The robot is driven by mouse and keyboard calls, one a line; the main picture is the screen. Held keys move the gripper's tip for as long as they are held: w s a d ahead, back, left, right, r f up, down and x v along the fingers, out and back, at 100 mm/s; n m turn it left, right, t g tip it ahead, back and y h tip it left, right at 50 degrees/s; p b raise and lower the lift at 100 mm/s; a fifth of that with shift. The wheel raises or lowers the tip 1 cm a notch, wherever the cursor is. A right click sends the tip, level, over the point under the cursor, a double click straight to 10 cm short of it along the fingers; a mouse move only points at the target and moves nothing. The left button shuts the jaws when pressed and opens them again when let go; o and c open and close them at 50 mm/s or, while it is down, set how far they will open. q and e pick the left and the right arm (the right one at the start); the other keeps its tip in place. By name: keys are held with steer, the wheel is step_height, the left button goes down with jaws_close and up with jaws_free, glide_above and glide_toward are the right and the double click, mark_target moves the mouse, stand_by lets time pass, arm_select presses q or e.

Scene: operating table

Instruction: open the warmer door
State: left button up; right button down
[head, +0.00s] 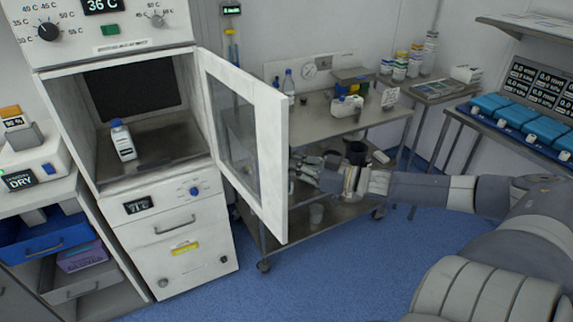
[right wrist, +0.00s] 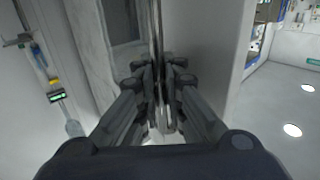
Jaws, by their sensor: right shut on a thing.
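The white warmer cabinet (head: 75,120) stands at the left in the head view. Its windowed door (head: 270,160) hangs on the right side of the opening and is swung wide open towards me. A white bottle with a blue cap (head: 122,140) stands inside the open compartment. My right gripper (head: 303,175) is at the outer face of the door, partly hidden by the door's free edge. In the right wrist view its fingers (right wrist: 160,112) are closed around a thin upright metal door handle (right wrist: 157,30). My left gripper is in neither view.
A steel cart (head: 335,122) with bottles and boxes stands behind the door and my right arm. A side table with blue trays (head: 490,115) is at the right. Blue floor (head: 350,270) lies clear in front of the door.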

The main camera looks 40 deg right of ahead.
steer(key=shift+s+f, duration=0.1)
steer(key=shift+f, duration=0.25)
steer(key=c, duration=2)
jaws_free()
steer(key=shift+o, duration=0.2)
steer(key=shift+s+d+r, duration=0.1)
steer(key=shift+s+r, duration=0.05)
steer(key=shift+r, duration=0.1)
steer(key=v, duration=1.2)
steer(key=shift+s+f, duration=0.1)
steer(key=shift+f, duration=0.05)
